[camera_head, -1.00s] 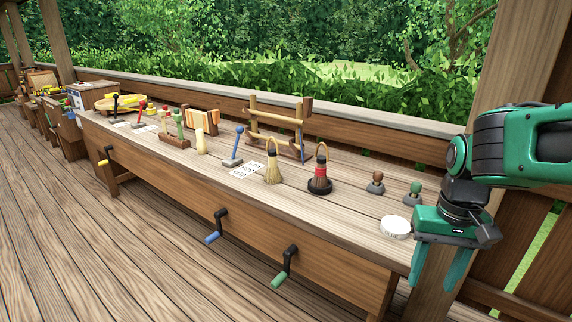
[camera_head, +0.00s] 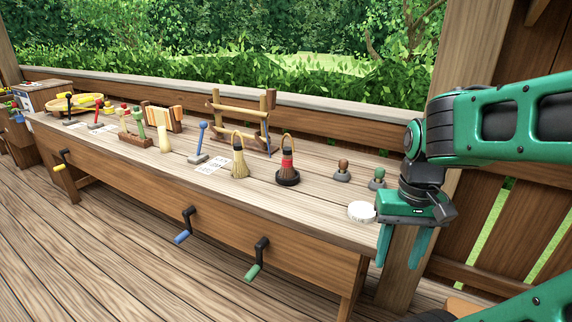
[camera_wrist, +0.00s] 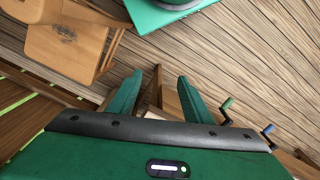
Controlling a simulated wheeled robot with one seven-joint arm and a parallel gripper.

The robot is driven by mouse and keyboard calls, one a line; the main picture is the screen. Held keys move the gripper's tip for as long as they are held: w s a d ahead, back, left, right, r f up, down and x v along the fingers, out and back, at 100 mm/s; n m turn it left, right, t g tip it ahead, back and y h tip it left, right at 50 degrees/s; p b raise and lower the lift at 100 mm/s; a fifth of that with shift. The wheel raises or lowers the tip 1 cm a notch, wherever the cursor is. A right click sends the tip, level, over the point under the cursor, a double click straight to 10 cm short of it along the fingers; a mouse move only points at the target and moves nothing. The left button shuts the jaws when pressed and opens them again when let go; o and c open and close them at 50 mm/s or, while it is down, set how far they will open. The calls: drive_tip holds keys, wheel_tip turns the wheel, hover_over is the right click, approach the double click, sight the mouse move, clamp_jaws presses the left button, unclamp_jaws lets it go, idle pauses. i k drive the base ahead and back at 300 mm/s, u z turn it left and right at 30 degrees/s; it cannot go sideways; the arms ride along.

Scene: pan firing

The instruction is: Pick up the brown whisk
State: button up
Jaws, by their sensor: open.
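The brown whisk (camera_head: 287,171), with dark brown bristles, a red band and a looped handle, stands upright on a round black base on the workbench (camera_head: 320,205). A straw-coloured whisk (camera_head: 239,163) stands just left of it. My gripper (camera_head: 398,258) is open and empty. It points down off the bench's right end, to the right of both whisks and apart from them. In the wrist view my open fingers (camera_wrist: 160,76) have nothing between them, and neither whisk shows there.
A round white tin (camera_head: 361,211) and two small knobbed tools (camera_head: 342,170) (camera_head: 377,178) lie between my gripper and the whisks. A wooden rack (camera_head: 240,118) stands behind. Cranks (camera_head: 257,260) stick out from the bench front. A wooden chair-like piece (camera_wrist: 75,45) shows in the wrist view.

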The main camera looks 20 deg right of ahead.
sight(287, 172)
drive_tip(key=u, duration=0.35)
drive_tip(key=i, duration=0.95)
drive_tip(key=u, duration=0.1)
